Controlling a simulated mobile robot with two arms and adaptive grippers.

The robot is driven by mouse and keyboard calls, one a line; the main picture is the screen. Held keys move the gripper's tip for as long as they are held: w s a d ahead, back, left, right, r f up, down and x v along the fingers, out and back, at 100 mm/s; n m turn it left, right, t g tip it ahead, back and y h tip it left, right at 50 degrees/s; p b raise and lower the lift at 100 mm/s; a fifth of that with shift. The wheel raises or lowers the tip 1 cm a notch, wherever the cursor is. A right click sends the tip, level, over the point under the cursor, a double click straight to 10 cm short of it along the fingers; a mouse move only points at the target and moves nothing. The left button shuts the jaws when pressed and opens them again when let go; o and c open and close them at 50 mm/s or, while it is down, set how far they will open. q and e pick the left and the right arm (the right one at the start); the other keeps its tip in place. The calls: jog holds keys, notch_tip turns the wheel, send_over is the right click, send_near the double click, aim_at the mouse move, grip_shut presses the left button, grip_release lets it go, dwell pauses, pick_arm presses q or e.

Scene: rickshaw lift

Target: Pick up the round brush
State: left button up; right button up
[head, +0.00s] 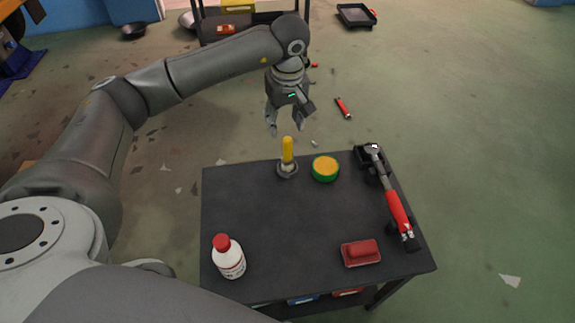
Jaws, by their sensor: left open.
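The round brush (287,158) stands upright near the back edge of the dark table, with a yellow handle on top and a grey round base. My left gripper (286,129) points down with its fingers apart and nothing between them. In the picture its fingertips are just above the top of the yellow handle, not around it. The exact height gap is hard to judge from this one view. My right gripper is not in view.
On the table (290,225) are a round green-and-yellow item (325,168), a red-handled hammer-like tool (394,203) on dark supports, a red block-like item (361,252) and a white bottle (229,258) with a red cap. The table's middle is clear.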

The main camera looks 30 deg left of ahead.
aim_at(287, 148)
pick_arm(q)
jog(key=shift+f, duration=0.65)
jog(key=f, duration=0.4)
jog(key=shift+w+a+f+b, duration=0.15)
jog(key=shift+w+f+b, duration=0.05)
jog(key=shift+f+b, duration=0.1)
jog(key=f, duration=0.5)
jog(key=shift+w+d, duration=0.25)
jog(key=shift+a+f, duration=0.1)
grip_shut()
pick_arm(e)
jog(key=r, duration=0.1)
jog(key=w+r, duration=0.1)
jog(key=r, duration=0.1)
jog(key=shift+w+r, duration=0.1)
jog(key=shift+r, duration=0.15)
